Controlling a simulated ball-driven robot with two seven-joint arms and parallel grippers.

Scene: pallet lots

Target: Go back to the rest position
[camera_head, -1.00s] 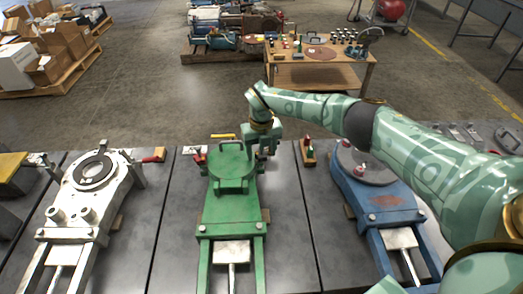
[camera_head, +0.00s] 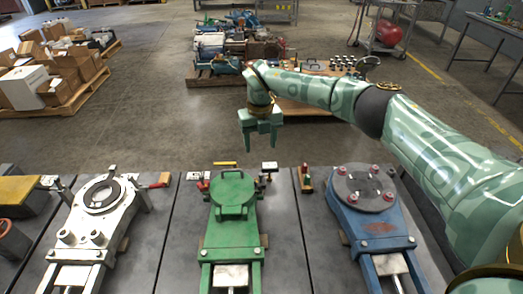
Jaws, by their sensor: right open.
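My right gripper (camera_head: 259,143) hangs from the raised right arm, which comes in from the right side. It is open, points down and holds nothing. In the picture it shows above the far end of the green machine part (camera_head: 232,221). The green part lies on the grey table (camera_head: 175,240), with a round lid-like plate (camera_head: 232,190) at its far end. My left gripper is not in view.
A white-grey part (camera_head: 85,238) with a ring lies left and a blue part (camera_head: 378,229) with a round plate lies right. Behind are a wooden table, a pallet of machines (camera_head: 225,50), a pallet of boxes (camera_head: 55,85) and a red tank (camera_head: 390,32). Open floor (camera_head: 160,100) lies between.

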